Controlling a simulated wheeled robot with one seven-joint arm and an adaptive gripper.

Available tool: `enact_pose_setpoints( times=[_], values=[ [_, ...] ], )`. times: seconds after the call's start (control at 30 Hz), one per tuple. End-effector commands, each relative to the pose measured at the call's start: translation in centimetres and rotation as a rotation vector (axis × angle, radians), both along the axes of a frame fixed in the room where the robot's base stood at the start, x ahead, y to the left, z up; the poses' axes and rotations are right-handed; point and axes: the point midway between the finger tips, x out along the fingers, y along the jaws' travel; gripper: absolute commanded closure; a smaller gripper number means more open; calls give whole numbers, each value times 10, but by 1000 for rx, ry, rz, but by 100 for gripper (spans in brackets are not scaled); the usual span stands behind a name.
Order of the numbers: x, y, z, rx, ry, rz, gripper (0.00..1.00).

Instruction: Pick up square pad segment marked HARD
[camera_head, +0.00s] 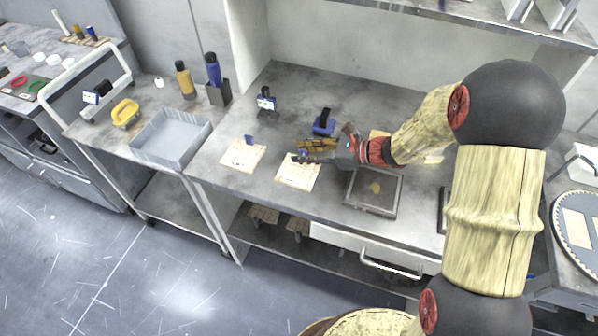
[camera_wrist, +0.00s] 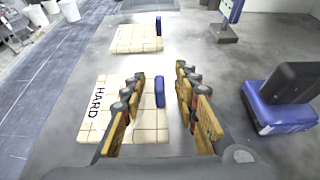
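The square pad segment marked HARD (camera_wrist: 93,120) lies flat on the bench, cream with a grooved grid and black lettering near its left edge. A blue upright tab (camera_wrist: 159,92) stands at its right side. My gripper (camera_wrist: 160,74) is open above the pad, and the tab shows between its two fingers; I see no contact. In the head view the pad (camera_head: 298,178) is partly covered by my gripper (camera_head: 303,158). A second similar pad (camera_wrist: 135,40) with a blue tab lies farther off; it also shows in the head view (camera_head: 241,157), and I cannot read its marking.
A blue and black block (camera_wrist: 280,105) stands to the right. A small stand with a label (camera_head: 265,101) is behind the pads. A dark-framed plate (camera_head: 373,207) lies right of the pad. A grey tray (camera_head: 172,157) and two bottles (camera_head: 185,82) are on the left.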

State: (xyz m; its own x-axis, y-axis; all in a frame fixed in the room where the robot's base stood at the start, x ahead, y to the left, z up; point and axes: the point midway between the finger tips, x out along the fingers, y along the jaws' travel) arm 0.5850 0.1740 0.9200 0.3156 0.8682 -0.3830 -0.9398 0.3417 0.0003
Motion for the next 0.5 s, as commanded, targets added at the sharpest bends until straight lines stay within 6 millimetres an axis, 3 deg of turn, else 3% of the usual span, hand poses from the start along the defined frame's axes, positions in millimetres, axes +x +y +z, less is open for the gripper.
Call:
enact_pose_setpoints(
  times=[0.2, 0.5],
  values=[
    [0, 0, 1, 0, 0, 0, 70],
    [0, 0, 1, 0, 0, 0, 87]
  ],
)
